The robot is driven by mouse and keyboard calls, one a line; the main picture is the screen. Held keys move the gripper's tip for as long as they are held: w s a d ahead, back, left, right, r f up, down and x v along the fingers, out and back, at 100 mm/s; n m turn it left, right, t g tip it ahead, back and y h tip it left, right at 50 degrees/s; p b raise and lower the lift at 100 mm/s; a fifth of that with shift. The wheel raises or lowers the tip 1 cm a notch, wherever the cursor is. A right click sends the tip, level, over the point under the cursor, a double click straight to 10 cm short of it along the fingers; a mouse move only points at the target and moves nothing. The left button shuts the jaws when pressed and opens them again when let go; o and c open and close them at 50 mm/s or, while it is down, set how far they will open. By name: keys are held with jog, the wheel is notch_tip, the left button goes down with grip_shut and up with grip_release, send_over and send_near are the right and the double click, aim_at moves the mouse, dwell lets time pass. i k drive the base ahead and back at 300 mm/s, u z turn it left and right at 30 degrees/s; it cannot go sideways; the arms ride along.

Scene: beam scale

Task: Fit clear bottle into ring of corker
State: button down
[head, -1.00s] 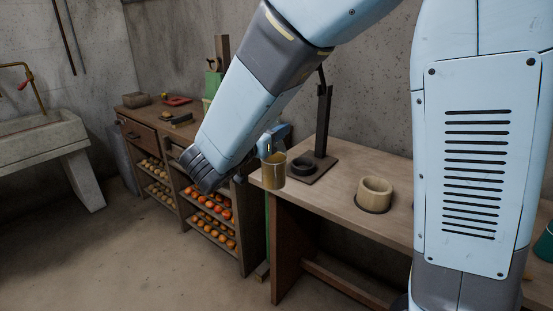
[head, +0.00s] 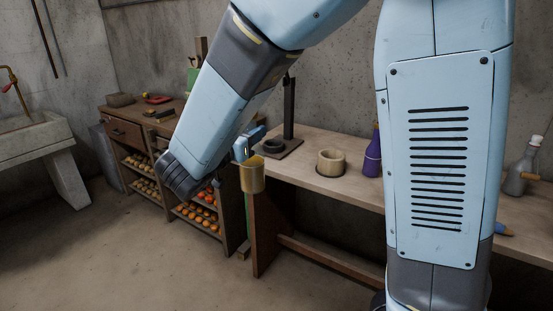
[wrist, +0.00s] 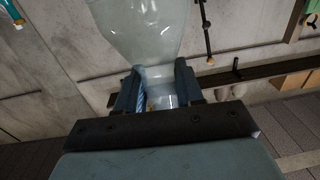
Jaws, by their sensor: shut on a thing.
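My gripper (wrist: 158,85) is shut on the clear bottle (wrist: 148,30). In the wrist view, the bottle's wide part lies beyond the fingers and its narrower part is between them. In the head view, my gripper (head: 246,146) is in front of the bench's left end. An amber-tinted, see-through cylinder at it may be the bottle; I cannot be sure. The corker (head: 289,108) looks to be the dark upright post on a flat base, with a dark ring (head: 273,146) on that base. The ring is behind and to the right of my gripper, apart from it.
A pale round holder (head: 331,163) and a purple bottle (head: 372,158) stand on the bench (head: 310,175). A grey bottle (head: 517,175) stands at the right. A shelf unit (head: 130,133) with fruit is at the left, then a stone sink (head: 35,142). The front floor is clear.

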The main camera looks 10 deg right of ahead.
aim_at(274, 150)
jog(key=k, duration=0.6)
jog(key=z, duration=0.15)
jog(key=i, duration=0.65)
jog(key=z, duration=0.4)
jog(key=i, duration=1.15)
jog(key=u, duration=0.4)
